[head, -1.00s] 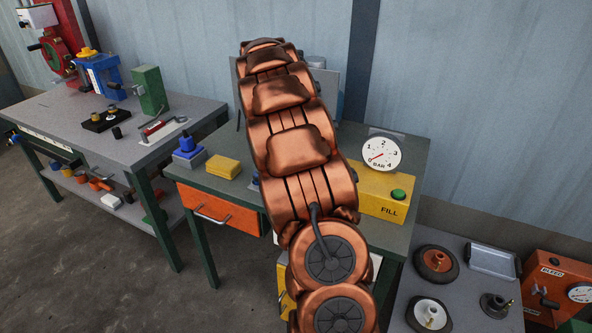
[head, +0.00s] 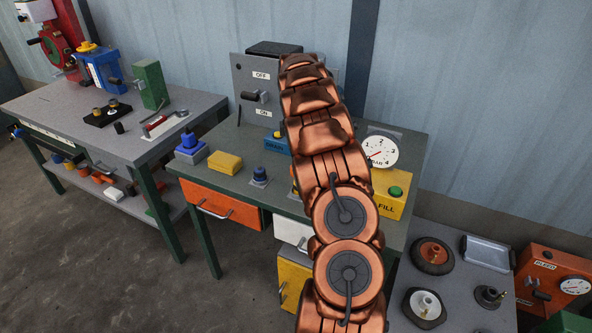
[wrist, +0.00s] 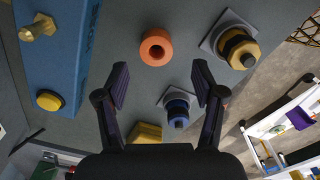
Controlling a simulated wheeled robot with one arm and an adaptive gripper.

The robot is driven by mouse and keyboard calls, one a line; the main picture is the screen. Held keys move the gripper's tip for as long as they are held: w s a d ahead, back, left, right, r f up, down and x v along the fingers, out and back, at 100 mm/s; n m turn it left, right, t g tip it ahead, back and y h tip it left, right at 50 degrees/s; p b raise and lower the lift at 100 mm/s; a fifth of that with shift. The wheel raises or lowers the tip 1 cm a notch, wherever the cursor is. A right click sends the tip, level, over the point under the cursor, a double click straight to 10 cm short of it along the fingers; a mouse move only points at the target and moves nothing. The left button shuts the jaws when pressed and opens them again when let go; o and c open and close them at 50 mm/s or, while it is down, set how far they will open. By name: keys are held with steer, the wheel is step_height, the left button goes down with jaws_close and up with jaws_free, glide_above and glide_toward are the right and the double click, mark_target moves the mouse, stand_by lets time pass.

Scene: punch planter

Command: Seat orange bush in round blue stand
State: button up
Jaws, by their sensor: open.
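The orange bush (wrist: 157,47), a short ring with a dark centre hole, rests on the grey-green bench top in the wrist view. The round blue stand (wrist: 178,108) sits on a grey square base below and right of it; it also shows in the head view (head: 260,174). My gripper (wrist: 160,76) is open and empty above the bench. The bush shows just beyond the fingertips, and the stand shows between the fingers, nearer the right one. The bush is hidden behind my arm in the head view.
A yellow-and-black stand (wrist: 239,47) on a square base is right of the bush. A blue box (wrist: 60,50) with a yellow button and brass fitting is left. A yellow block (wrist: 148,132) lies near the gripper body. The bench edge is at the right.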

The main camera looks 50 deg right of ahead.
steer(key=shift+w+d+f+p, duration=0.15)
steer(key=shift+f+p, duration=0.25)
steer(key=shift+f, duration=0.8)
steer(key=shift+s+d+f+p, duration=0.1)
steer(key=shift+f+p, duration=0.25)
steer(key=shift+f, duration=0.8)
jaws_close()
